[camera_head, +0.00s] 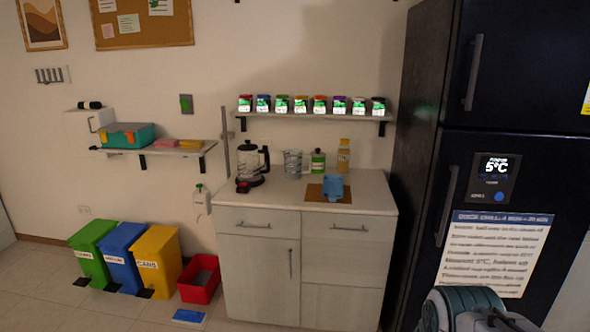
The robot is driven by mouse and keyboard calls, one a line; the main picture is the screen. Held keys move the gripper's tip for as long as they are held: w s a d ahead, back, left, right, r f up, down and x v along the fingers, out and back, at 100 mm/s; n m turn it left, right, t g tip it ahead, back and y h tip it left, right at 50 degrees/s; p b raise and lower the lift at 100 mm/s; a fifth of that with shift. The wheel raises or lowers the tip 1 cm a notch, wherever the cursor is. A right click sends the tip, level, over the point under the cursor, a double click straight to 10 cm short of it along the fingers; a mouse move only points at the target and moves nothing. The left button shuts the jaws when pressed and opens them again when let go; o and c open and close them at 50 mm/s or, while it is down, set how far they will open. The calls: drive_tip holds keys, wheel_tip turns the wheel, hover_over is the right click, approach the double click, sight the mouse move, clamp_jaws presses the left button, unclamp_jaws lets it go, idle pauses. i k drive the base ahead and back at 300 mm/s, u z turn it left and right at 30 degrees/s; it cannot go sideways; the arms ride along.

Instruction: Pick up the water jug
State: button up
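A clear, ribbed jug-like vessel (292,163) stands upright on the counter top, toward the back; it looks like the water jug. Its handle and contents are too small to make out. To its left stands a clear appliance with a black handle and dark base (252,163), like a kettle or blender. A green bottle (318,163) stands close to its right. Part of my arm (470,310) shows at the bottom right, in front of the fridge and well apart from the counter. My gripper's fingers are not in view.
A yellow bottle (343,157) and a blue item on a brown board (314,193) share the counter (375,198). A shelf (300,117) with several spice dispensers hangs above. The black fridge (420,120) borders the right. Bins (155,258) and a red box (199,283) stand left.

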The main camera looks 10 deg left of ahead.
sight(293, 157)
drive_tip(key=u, duration=0.7)
drive_tip(key=i, duration=1.1)
drive_tip(key=u, duration=0.5)
drive_tip(key=i, duration=1.35)
drive_tip(key=z, duration=1.1)
drive_tip(key=i, duration=0.7)
drive_tip(key=z, duration=0.5)
